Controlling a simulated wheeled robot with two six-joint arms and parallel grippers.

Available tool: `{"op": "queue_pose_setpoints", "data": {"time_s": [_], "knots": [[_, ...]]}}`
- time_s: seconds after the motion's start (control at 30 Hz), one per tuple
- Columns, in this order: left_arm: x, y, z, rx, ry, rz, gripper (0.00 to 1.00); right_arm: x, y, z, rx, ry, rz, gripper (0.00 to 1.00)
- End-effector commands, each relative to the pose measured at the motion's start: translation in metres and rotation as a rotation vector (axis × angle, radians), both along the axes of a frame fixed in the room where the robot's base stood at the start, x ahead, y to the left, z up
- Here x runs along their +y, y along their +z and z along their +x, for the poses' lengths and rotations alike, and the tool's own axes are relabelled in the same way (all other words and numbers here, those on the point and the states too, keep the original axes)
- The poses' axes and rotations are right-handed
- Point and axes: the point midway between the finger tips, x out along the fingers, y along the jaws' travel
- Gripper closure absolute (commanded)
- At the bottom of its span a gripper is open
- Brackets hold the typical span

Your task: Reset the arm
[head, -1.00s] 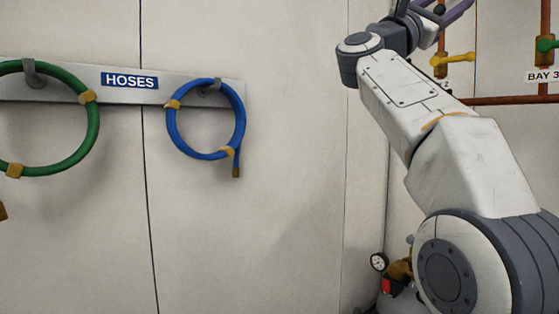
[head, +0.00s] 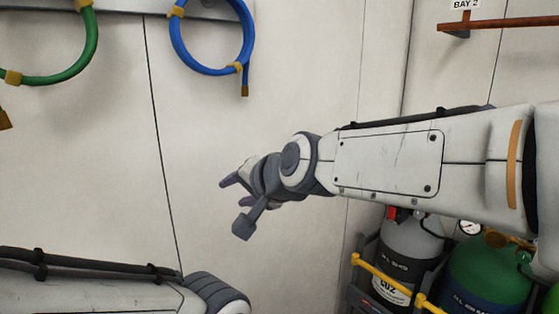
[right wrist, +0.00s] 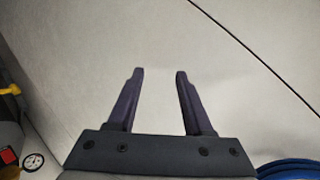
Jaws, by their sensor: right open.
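My right arm reaches in from the right in the head view, stretched across the middle. Its gripper (head: 234,178) is in front of the pale wall panel, left of the wrist. In the right wrist view the two dark fingers of my right gripper (right wrist: 153,75) stand apart with nothing between them. Part of my left arm shows at the lower left of the head view; its gripper is out of the picture.
A blue hose coil (head: 176,38) and a green hose coil (head: 92,42) hang on the wall above. A grey gas cylinder (head: 408,243) and a green one (head: 490,270) stand low at the right behind a yellow-barred rack (head: 378,273). A copper pipe (head: 500,23) runs at the upper right.

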Motion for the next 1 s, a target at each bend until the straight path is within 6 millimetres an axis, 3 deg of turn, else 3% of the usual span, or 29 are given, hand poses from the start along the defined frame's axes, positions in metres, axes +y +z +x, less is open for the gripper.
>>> {"op": "queue_pose_setpoints", "data": {"time_s": [0.03, 0.2, 0.3, 0.4, 0.5, 0.6, 1.0], "knots": [[0.000, -0.003, 0.000, 0.000, 0.000, 0.000, 0.50, -0.001, -0.032, -0.025, 0.039, 0.077, -0.100, 0.49], [0.000, -0.007, 0.000, 0.000, 0.000, 0.000, 0.50, -0.025, -0.127, -0.111, 0.169, 0.372, -0.440, 0.49], [0.000, -0.009, 0.000, 0.000, 0.000, 0.000, 0.50, -0.050, -0.172, -0.162, 0.241, 0.552, -0.614, 0.49], [0.000, -0.011, 0.000, 0.000, 0.000, 0.000, 0.50, -0.079, -0.204, -0.205, 0.307, 0.713, -0.751, 0.49], [0.000, -0.012, 0.000, 0.000, 0.000, 0.000, 0.50, -0.102, -0.224, -0.236, 0.357, 0.834, -0.845, 0.49], [0.000, -0.012, 0.000, 0.000, 0.000, 0.000, 0.50, -0.120, -0.234, -0.253, 0.386, 0.907, -0.897, 0.49], [0.000, -0.012, 0.000, 0.000, 0.000, 0.000, 0.50, -0.126, -0.237, -0.260, 0.398, 0.935, -0.918, 0.49]]}}
